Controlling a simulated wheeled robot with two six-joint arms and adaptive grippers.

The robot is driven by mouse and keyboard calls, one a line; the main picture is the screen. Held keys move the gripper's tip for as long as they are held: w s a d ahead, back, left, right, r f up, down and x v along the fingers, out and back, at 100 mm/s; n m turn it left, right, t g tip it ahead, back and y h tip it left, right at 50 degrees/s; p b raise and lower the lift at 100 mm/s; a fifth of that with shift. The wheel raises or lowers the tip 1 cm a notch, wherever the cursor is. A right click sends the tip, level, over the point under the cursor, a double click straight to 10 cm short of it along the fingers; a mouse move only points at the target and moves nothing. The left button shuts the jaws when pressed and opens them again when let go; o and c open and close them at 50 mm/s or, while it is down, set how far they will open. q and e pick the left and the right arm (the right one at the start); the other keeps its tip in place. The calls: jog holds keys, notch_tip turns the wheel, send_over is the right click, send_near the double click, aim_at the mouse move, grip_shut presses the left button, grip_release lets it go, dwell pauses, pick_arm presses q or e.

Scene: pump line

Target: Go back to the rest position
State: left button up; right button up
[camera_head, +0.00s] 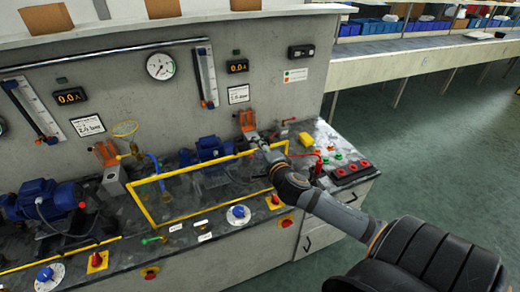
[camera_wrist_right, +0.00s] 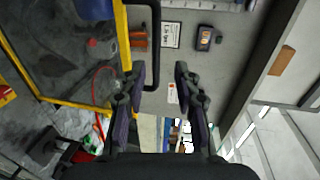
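My right gripper (camera_head: 257,138) is above the pump bench, near the yellow frame pipe and in front of an orange part (camera_head: 247,119). In the right wrist view its two fingers (camera_wrist_right: 160,76) stand apart with nothing held between them. A black bent pipe (camera_wrist_right: 156,40) shows beyond the fingertips. My right arm reaches in from the lower right. My left gripper is not in view.
The yellow pipe (camera_head: 163,177) runs around the pump bench. A blue pump (camera_head: 208,149) and another blue pump (camera_head: 40,198) stand on it. Red and green buttons and red sockets (camera_head: 351,170) lie right of the gripper. Green floor is free at right.

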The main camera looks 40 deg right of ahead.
jog(key=shift+s+a, duration=0.2)
jog(key=shift+s, duration=0.15)
dwell(0.3)
